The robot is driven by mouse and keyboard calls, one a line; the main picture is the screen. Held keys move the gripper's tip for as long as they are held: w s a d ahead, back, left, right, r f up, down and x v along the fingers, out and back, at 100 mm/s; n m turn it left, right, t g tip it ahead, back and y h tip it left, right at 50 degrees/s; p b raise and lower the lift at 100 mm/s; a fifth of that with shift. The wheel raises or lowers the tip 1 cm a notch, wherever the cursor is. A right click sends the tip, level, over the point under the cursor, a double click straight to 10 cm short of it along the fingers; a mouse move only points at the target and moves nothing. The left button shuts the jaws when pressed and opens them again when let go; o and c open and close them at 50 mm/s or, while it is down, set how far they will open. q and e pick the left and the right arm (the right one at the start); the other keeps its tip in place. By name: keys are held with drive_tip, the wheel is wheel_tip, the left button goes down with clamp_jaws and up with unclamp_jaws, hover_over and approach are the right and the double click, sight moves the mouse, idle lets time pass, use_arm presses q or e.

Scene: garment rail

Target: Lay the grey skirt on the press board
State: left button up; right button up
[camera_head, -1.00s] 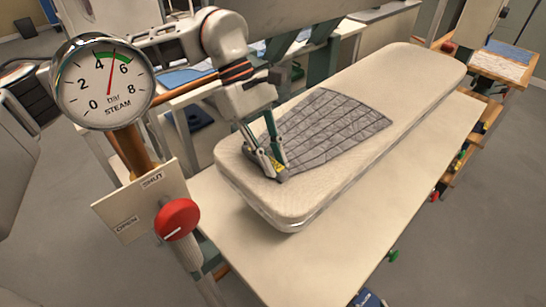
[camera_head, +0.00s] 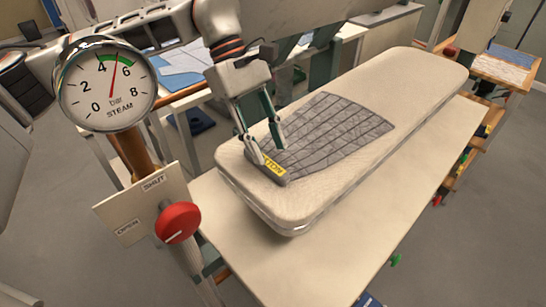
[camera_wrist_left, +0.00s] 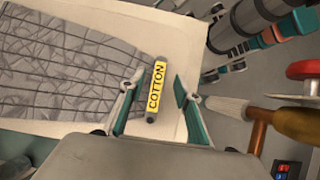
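The grey skirt (camera_head: 335,133) lies flat and spread out on the cream press board (camera_head: 420,80), with its pleat lines showing. A grey bar with a yellow COTTON label (camera_head: 273,166) is at the skirt's near narrow end. The bar also shows in the left wrist view (camera_wrist_left: 156,90), with the skirt (camera_wrist_left: 75,70) to its left. My left gripper (camera_head: 270,153) is over that end, its two fingers apart on either side of the bar. The fingers (camera_wrist_left: 158,84) are also apart in the left wrist view, with no grip on the bar visible. My right gripper is not in view.
A steam gauge (camera_head: 107,85) reads about 5 bar, above a red valve knob (camera_head: 177,222) and an OPEN/SHUT plate at front left. The board stands on a pale table (camera_head: 330,260). A bench with blue cloth (camera_head: 180,75) stands behind my left arm.

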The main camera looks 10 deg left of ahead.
use_arm(q)
drive_tip(key=shift+v, duration=1.5)
drive_tip(key=shift+r, duration=0.1)
